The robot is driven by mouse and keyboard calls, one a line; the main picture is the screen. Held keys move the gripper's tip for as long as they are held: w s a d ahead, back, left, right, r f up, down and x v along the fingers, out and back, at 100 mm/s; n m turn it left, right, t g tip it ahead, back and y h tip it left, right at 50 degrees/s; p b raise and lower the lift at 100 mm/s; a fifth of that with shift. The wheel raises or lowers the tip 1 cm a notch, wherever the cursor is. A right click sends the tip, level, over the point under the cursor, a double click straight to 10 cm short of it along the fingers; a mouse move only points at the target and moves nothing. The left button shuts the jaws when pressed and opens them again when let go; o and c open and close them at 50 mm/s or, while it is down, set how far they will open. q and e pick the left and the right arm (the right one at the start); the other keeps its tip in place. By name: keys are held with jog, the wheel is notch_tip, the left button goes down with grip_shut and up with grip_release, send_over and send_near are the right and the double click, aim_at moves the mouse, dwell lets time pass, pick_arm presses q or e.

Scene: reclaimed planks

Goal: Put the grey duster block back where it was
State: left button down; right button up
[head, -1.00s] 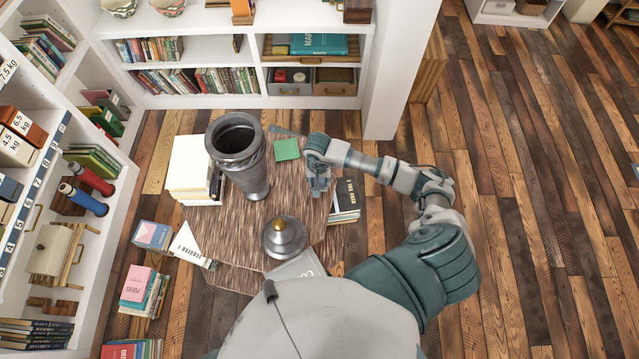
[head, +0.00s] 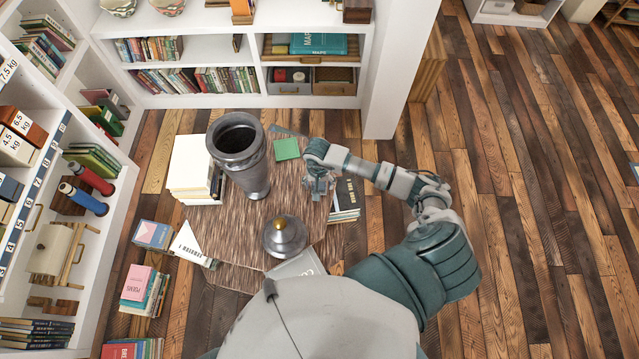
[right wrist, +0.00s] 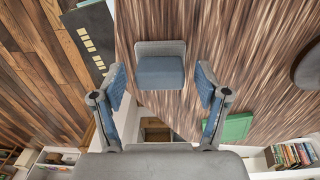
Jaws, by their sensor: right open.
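The grey duster block (right wrist: 160,68) lies on the round wooden table (head: 292,188) near its edge, with a blue-grey face towards the wrist camera. My right gripper (right wrist: 161,78) is open, with one fingertip on each side of the block and a visible gap on both sides. In the head view my right gripper (head: 318,187) is low over the right part of the table and hides most of the block there. My left gripper is in no view.
A tall grey vase (head: 240,158) and its lid (head: 284,236) stand on the table. A green pad (head: 287,149) lies just behind my right gripper. Dark books (head: 345,200) are close to its right. White books (head: 193,168) are at the left. Shelves surround the back and left.

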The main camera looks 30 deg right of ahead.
notch_tip(320, 180, up, 12)
jog(key=b, duration=0.1)
jog(key=shift+f, duration=0.2)
jog(key=shift+a+f, duration=0.1)
dwell(0.4)
